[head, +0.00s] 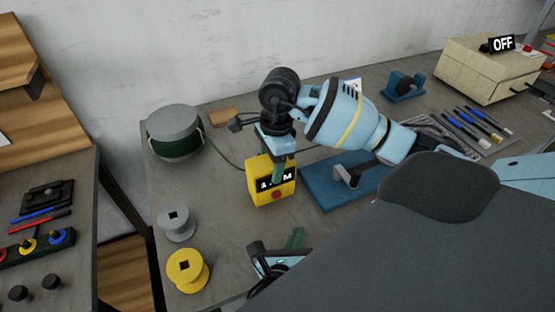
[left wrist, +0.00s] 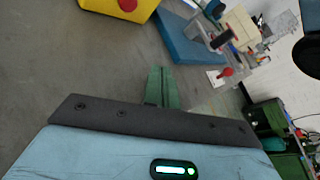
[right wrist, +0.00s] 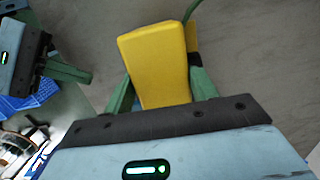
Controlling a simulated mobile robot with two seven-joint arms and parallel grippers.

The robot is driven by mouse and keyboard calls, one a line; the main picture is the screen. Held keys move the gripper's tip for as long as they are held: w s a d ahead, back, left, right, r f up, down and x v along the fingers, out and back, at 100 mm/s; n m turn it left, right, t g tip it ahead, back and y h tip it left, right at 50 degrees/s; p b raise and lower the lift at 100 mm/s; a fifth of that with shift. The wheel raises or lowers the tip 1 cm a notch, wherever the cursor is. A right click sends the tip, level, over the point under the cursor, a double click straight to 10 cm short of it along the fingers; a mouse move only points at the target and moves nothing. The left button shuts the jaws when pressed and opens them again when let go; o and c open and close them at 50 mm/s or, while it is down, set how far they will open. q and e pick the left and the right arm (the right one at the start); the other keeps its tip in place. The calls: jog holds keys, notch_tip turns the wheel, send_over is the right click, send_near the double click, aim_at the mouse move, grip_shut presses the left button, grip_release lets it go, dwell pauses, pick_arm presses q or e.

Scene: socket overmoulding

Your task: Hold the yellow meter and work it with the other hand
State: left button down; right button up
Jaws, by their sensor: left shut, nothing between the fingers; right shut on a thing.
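The yellow meter (head: 262,192) stands on the grey table with a black display, partly covered, and a red button (head: 279,195) on its front. My right gripper (head: 280,163) is shut on the meter from above. In the right wrist view the yellow body (right wrist: 155,65) sits between the green fingers. My left gripper (head: 296,238) is shut and empty, in front of the meter and apart from it. In the left wrist view its closed green fingers (left wrist: 161,82) are below the meter (left wrist: 92,8) and its red button (left wrist: 128,4).
A spool of dark green cable (head: 175,135) stands left of the meter, its cable running to it. A grey spool (head: 176,223) and a yellow spool (head: 187,270) stand at the left edge. A blue fixture (head: 325,185) is close on the right. An OFF box (head: 490,70) stands at the back right.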

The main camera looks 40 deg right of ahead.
pick_arm(q)
jog(key=shift+w+d, duration=0.3)
jog(key=shift+w, duration=1)
jog(key=shift+w+d, duration=0.35)
jog(key=shift+w, duration=1)
jog(key=shift+w+d, duration=0.3)
jog(key=shift+w, duration=1)
jog(key=shift+w, duration=0.1)
jog(key=shift+w+d, duration=0.1)
jog(key=shift+w, duration=0.2)
jog(key=shift+w+d, duration=0.1)
jog(key=shift+w, duration=0.35)
jog(key=shift+s, duration=0.15)
jog(key=shift+s+a, duration=0.25)
jog(key=shift+s, duration=0.45)
jog(key=shift+s+a, duration=0.2)
jog(key=shift+s, duration=0.6)
jog(key=shift+s+a, duration=0.15)
jog(key=shift+s, duration=0.7)
jog(key=shift+s+a, duration=0.2)
jog(key=shift+s, duration=0.6)
